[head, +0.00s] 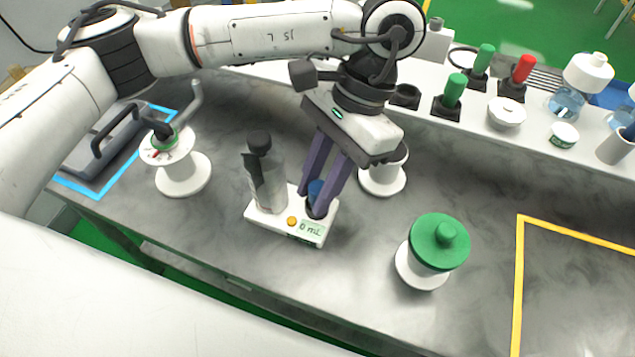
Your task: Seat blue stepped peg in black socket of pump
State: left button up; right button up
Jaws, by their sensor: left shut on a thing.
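The pump (270,221) is a white base on the grey counter, with an orange button, a "0 mL" display and a clear, black-capped bottle (268,180) standing on it. The blue stepped peg (315,188) is at the pump's right end, held between the purple fingers of my left gripper (314,200). The gripper points down and is shut on the peg. The black socket (312,210) shows just below the peg, partly hidden by a finger. I cannot tell how deep the peg sits in it. My right gripper is not in view.
A white spool-like stand (183,175) is at the left, another (383,180) behind my gripper. A green-topped one (440,242) stands at the right front. A back shelf holds green and red handled pieces and bottles. The yellow-outlined area (580,300) at right is clear.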

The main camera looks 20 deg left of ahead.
pick_arm(q)
jog(key=o, duration=1)
jog(key=v, duration=1.2)
jog(key=shift+s, duration=0.15)
